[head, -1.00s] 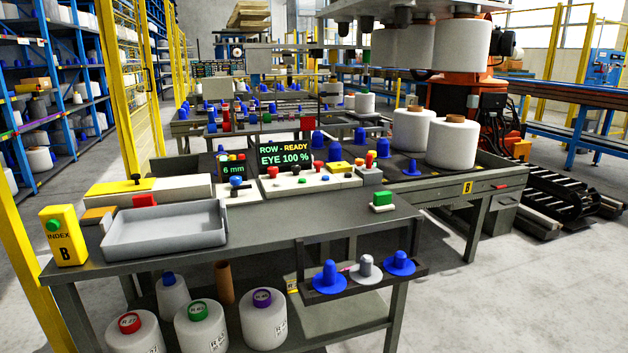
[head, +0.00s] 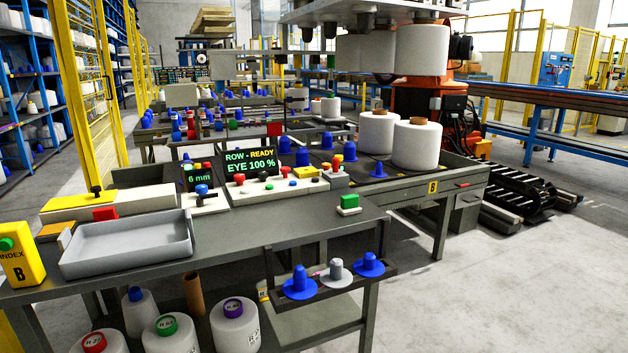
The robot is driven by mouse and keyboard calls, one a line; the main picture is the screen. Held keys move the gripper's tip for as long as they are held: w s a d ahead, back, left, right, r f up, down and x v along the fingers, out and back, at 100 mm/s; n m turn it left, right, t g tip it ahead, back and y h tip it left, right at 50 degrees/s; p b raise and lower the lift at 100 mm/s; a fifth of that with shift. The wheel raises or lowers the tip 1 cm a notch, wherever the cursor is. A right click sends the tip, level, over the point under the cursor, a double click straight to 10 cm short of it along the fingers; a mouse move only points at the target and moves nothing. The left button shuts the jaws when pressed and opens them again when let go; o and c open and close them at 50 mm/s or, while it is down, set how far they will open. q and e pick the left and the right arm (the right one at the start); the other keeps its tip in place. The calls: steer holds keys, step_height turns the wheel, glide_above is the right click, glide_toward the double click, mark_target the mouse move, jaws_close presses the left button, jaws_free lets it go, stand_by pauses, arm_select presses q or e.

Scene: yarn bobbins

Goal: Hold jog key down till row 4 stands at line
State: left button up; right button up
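A control console (head: 290,190) on the near bench carries several coloured buttons, red, blue, green and white, and a yellow block (head: 306,172). I cannot tell which of them is the jog key. The screen (head: 250,161) behind it reads "ROW - READY" and "EYE 100 %". A smaller display (head: 199,177) to its left reads "6 mm". Blue cones (head: 301,157) and white bobbins (head: 377,133) stand on the machine table behind. I cannot make out row 4 or the line. Neither gripper is in view.
A grey tray (head: 127,260) lies on the bench's left, beside a yellow box marked "INDEX B" (head: 22,258). A front rack (head: 385,277) holds blue and grey cones. Bench space before the console is clear.

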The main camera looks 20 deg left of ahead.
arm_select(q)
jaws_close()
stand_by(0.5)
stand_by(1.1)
